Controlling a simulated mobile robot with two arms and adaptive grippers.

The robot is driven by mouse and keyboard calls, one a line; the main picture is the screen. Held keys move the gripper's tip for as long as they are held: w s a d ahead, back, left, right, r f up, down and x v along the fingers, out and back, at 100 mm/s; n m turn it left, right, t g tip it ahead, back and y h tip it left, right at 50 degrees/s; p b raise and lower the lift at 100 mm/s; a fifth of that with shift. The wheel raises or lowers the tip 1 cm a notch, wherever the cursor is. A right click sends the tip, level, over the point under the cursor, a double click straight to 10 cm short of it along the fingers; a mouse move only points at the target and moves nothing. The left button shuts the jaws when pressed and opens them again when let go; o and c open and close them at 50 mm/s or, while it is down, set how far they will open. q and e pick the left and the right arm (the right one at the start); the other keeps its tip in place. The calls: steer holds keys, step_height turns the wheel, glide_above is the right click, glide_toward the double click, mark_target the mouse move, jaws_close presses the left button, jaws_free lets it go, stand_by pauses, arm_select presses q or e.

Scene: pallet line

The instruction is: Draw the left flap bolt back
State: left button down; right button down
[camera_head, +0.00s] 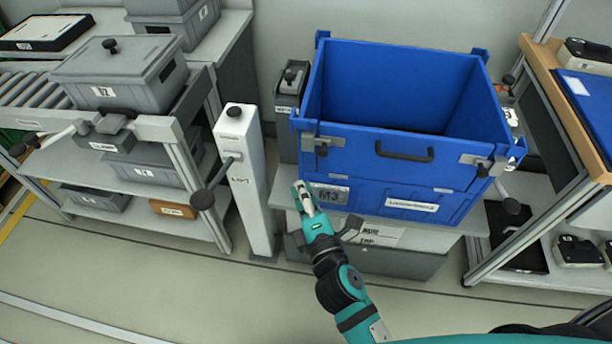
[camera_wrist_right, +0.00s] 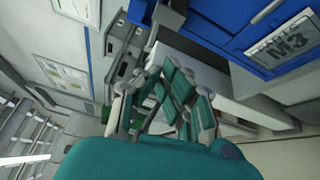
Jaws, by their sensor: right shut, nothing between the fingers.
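The blue crate (camera_head: 390,170) stands on a low grey stand, its front flap facing me. The left flap bolt (camera_head: 322,150) is a metal fitting with a dark knob at the crate's upper left front corner; the right flap bolt (camera_head: 484,168) sits at the other corner. My right gripper (camera_head: 303,195) is below the left bolt, by the crate's lower left corner and left of the M3 label. It is shut and empty, apart from the bolt. In the right wrist view the gripper (camera_wrist_right: 168,100) points past the crate's blue wall. My left gripper is out of view.
A white post (camera_head: 240,180) with a black-knobbed lever stands close left of the crate. A grey box (camera_head: 118,75) sits on the roller line at left. A bench (camera_head: 575,110) stands at right. The floor in front is clear.

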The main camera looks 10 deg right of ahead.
mark_target(323, 156)
steer(key=w+d+p, duration=0.2)
steer(key=w, duration=0.6)
steer(key=shift+d, duration=0.35)
steer(key=shift+r, duration=0.1)
steer(key=d, duration=0.2)
steer(key=s+d+p, duration=0.1)
steer(key=d, duration=0.1)
steer(key=shift+s, duration=0.2)
steer(key=shift+w, duration=0.1)
